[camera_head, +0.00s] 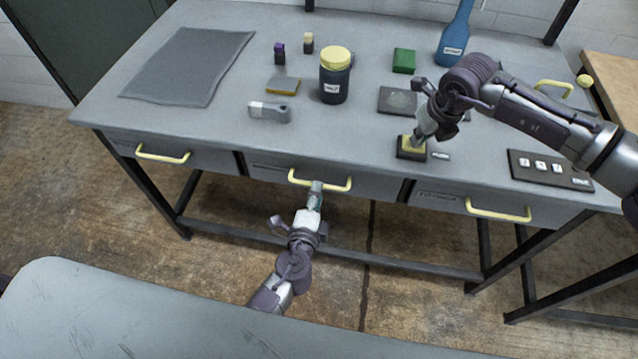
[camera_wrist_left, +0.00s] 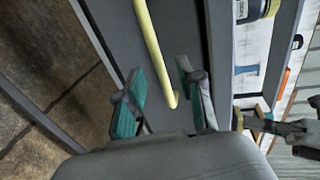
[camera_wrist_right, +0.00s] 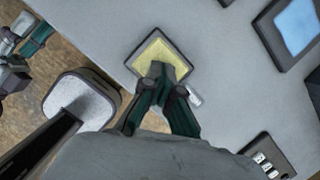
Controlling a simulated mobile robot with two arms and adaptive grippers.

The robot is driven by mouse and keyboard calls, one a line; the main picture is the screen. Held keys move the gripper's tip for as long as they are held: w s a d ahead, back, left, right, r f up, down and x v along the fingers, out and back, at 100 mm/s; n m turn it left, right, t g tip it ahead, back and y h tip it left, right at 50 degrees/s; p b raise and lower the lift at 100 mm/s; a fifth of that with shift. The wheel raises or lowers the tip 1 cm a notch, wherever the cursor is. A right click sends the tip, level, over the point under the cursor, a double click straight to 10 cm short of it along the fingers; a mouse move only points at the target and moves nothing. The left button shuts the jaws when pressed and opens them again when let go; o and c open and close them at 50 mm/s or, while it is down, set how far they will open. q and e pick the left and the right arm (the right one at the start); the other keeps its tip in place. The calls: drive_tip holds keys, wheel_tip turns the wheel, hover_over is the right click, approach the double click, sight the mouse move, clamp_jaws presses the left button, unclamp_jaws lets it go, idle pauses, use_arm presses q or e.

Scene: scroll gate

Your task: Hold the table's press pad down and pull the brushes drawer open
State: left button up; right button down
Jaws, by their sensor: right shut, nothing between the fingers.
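The press pad (camera_head: 403,153) is a yellow square in a dark frame near the table's front edge; it also shows in the right wrist view (camera_wrist_right: 178,58). My right gripper (camera_head: 417,140) is shut and empty, its fingertips against the yellow pad from above. The middle drawer (camera_head: 268,168) looks closed; its label is too small to read, so I cannot confirm it is the brushes drawer. It has a yellow bar handle (camera_head: 301,181). My left gripper (camera_head: 315,190) is open at this handle. In the left wrist view, the handle (camera_wrist_left: 152,45) runs between the spread fingers.
Other drawers with yellow handles sit at left (camera_head: 163,157) and right (camera_head: 498,214). The table (camera_head: 345,128) holds a yellow-lidded jar (camera_head: 334,85), a blue bottle (camera_head: 455,38), a grey mat (camera_head: 190,67) and a dark button panel (camera_head: 549,170). The floor before the drawers is clear.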

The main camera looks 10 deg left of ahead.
use_arm(q)
drive_tip(key=shift+x, duration=2.05)
clamp_jaws()
